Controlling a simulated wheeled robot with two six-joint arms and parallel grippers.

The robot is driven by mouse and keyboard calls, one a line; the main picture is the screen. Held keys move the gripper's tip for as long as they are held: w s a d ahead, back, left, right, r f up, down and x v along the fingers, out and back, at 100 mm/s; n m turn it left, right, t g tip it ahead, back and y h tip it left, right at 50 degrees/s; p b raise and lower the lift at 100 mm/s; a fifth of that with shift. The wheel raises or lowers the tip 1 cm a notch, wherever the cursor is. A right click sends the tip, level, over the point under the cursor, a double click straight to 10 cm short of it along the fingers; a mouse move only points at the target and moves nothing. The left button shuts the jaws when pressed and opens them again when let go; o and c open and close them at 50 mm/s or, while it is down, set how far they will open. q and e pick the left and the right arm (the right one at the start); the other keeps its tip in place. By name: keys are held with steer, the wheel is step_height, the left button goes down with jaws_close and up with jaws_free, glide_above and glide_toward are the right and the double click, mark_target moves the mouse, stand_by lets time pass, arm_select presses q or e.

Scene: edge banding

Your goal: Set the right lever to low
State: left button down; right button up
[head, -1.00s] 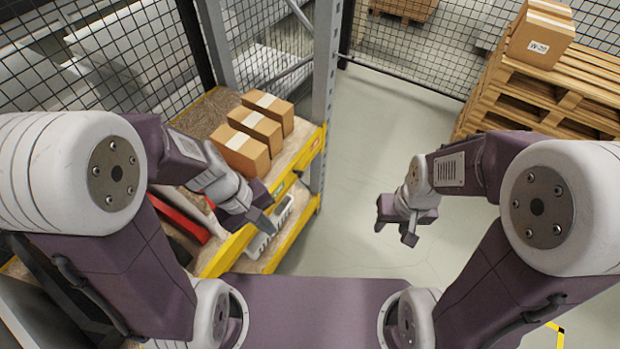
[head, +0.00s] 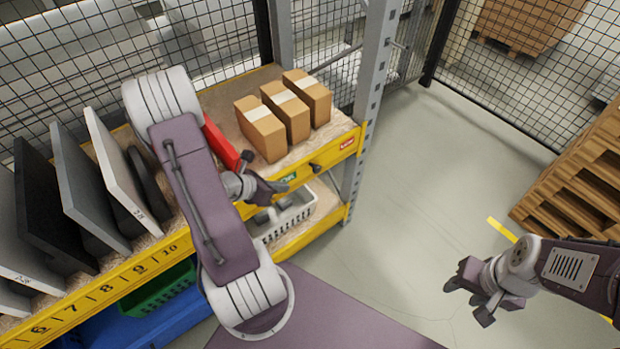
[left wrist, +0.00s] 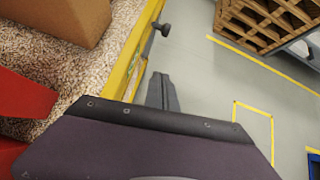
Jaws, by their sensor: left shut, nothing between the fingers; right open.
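A dark lever knob (head: 315,168) sticks out from the yellow front edge of the shelf, between a green label (head: 289,178) and a red label (head: 347,143). The lever also shows at the top of the left wrist view (left wrist: 164,29). Its exact setting is too small to read. My left gripper (head: 280,187) is shut and empty at the shelf's front edge, left of the lever and apart from it. Its closed fingers (left wrist: 161,92) show in the left wrist view. My right gripper (head: 466,299) is open and empty over the floor.
Several cardboard boxes (head: 262,130) and a red object (head: 220,142) are on the shelf. Grey and white panels (head: 85,190) stand at the left. A white basket (head: 290,216) and a green bin (head: 158,288) sit below. The floor (head: 410,190) right of the shelf is clear.

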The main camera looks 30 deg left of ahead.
mark_target(318, 168)
arm_select(q)
steer(key=w+d+f, duration=0.3)
steer(key=w+f, duration=0.1)
steer(key=w, duration=0.6)
steer(key=shift+f, duration=0.35)
steer(key=shift+w, duration=0.1)
